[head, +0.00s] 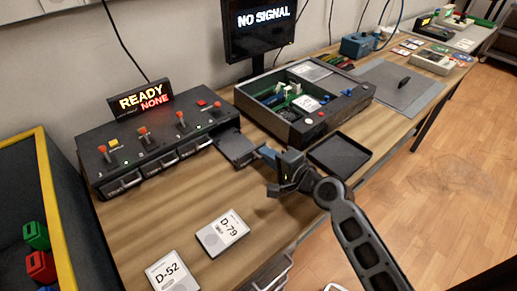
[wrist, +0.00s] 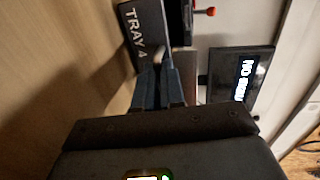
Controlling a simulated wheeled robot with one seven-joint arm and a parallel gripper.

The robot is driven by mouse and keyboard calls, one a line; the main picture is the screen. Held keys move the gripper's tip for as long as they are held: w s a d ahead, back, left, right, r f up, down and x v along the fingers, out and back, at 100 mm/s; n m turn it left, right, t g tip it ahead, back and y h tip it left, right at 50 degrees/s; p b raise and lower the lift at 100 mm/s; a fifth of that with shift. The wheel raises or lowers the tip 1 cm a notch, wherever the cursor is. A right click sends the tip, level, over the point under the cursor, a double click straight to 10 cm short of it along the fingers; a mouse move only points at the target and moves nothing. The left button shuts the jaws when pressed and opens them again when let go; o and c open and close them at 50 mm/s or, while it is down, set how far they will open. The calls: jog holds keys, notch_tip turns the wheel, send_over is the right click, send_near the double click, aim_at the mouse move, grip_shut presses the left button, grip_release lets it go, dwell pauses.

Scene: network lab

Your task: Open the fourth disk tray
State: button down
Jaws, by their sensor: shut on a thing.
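The dark disk unit (head: 150,145) stands at the left on the wooden bench, with a row of trays along its front. Its fourth tray (head: 236,148), at the right end, sticks out from the front; the other trays look pushed in. In the wrist view the tray's front (wrist: 134,35) reads "TRAY 4". My gripper (head: 263,153) is at the front of this tray, shut on its handle, which is mostly hidden by the fingers. The fingers also show against the tray front in the wrist view (wrist: 160,80).
A sign (head: 141,98) reads "READY NONE". An open case (head: 300,105) stands close right of the tray. An empty black tray (head: 340,155) lies right of my gripper. Disks D-79 (head: 223,232) and D-52 (head: 172,275) lie in front. A yellow-edged bin (head: 50,190) is at left.

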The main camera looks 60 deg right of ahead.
jog(key=shift+s+f, duration=0.15)
jog(key=shift+s, duration=0.05)
jog(key=c, duration=1.3)
grip_release()
jog(key=shift+o, duration=0.2)
jog(key=shift+b+v, duration=0.65)
jog(key=shift+v, duration=3.25)
jog(key=shift+a, duration=0.1)
